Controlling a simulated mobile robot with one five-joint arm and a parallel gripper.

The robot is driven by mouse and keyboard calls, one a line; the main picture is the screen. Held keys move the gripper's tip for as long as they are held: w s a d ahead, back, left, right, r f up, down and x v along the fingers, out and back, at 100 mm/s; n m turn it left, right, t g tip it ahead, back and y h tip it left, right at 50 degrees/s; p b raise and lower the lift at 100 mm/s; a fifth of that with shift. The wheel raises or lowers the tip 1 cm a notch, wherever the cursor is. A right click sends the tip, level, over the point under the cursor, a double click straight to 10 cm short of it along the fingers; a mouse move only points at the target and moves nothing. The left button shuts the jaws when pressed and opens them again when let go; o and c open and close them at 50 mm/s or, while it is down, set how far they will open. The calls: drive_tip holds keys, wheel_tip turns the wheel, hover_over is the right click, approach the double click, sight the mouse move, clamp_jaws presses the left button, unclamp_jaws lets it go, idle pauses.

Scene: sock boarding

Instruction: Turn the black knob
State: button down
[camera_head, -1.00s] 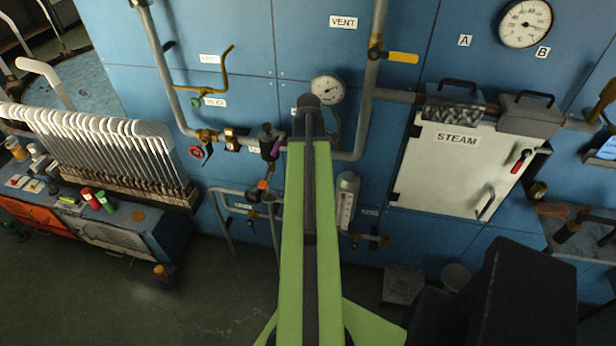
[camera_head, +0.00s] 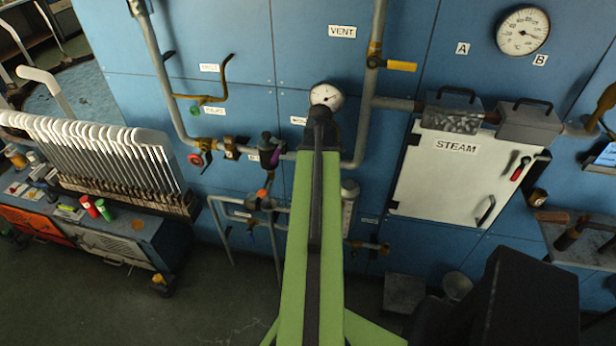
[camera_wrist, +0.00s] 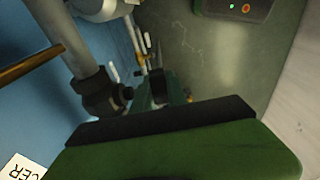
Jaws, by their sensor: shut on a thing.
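My gripper (camera_head: 320,115), at the far end of my green arm, is up against the blue panel just below a round white gauge (camera_head: 325,95). It is shut on what appears to be the black knob. My arm hides the knob and the hold in the head view. In the wrist view a green part of my gripper with a black edge (camera_wrist: 165,120) fills the bottom. Beyond it, a dark round fitting (camera_wrist: 105,97) sits on a grey pipe. I cannot make out the knob's angle.
A dark-topped valve (camera_head: 268,142) is on the pipe left of my gripper. A white STEAM door (camera_head: 440,185) and a yellow VENT lever (camera_head: 401,66) are to the right. A rack of white forms (camera_head: 110,155) stands left. A clear tube (camera_head: 349,205) is close beside my arm.

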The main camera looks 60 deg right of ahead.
drive_tip(key=c, duration=1.3)
unclamp_jaws()
drive_tip(key=r+p, duration=0.5)
drive_tip(key=s+r+p, duration=0.1)
drive_tip(key=r+p, duration=0.5)
drive_tip(key=s+r+p, duration=0.1)
drive_tip(key=r+p, duration=0.5)
drive_tip(key=shift+s+d+r, duration=0.1)
drive_tip(key=shift+s+d, duration=0.05)
drive_tip(key=shift+d, duration=0.2)
